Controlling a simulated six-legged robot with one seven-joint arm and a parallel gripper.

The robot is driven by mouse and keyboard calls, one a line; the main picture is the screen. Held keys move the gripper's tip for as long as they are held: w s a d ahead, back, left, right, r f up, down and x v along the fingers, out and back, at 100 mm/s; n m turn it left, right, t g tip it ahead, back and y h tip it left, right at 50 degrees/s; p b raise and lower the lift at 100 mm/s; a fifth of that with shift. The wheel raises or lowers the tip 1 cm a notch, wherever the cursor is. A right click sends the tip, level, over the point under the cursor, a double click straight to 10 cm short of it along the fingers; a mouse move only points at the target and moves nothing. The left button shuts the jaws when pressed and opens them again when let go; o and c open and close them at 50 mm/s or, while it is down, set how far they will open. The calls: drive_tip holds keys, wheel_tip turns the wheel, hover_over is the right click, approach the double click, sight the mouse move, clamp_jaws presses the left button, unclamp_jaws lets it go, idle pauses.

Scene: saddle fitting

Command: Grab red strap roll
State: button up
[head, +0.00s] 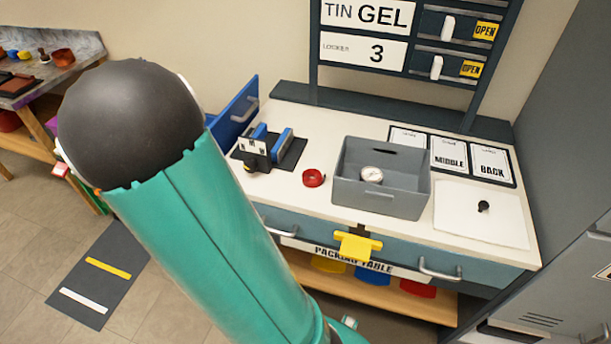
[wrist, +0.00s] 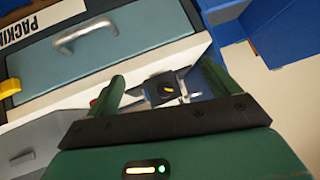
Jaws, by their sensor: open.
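The red strap roll (head: 313,178) is a small red ring lying on the white top of the packing table (head: 325,208), between the blue-jawed fixture and the grey bin. In the wrist view only a sliver of red, probably the roll (wrist: 94,102), shows just left of my gripper's left finger. My gripper (wrist: 162,74) has two green fingers standing apart with nothing held between them. Beyond the fingers shows the black fixture part (wrist: 165,90). My gripper is not seen in the head view, where my teal arm fills the left foreground.
A grey bin (head: 390,197) holding a round gauge (head: 371,174) stands right of the roll. The blue-jawed fixture (head: 267,148) stands to its left. A blue panel (head: 238,112) rises at the table's left end. A yellow tag (head: 357,246) hangs at the front edge.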

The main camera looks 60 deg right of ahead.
drive_tip(key=s+d+f+m+g+h, duration=0.2)
drive_tip(key=s+d+g+h, duration=0.1)
drive_tip(key=s+d, duration=0.35)
drive_tip(key=g+h, duration=0.2)
drive_tip(key=h, duration=0.1)
approach(308, 180)
drive_tip(key=shift+m, duration=0.5)
drive_tip(key=x, duration=0.5)
drive_tip(key=shift+f, duration=0.4)
drive_tip(key=x, duration=0.6)
drive_tip(key=shift+r, duration=0.3)
drive_tip(key=c, duration=1.2)
drive_tip(key=shift+s, duration=0.1)
drive_tip(key=shift+r, duration=0.1)
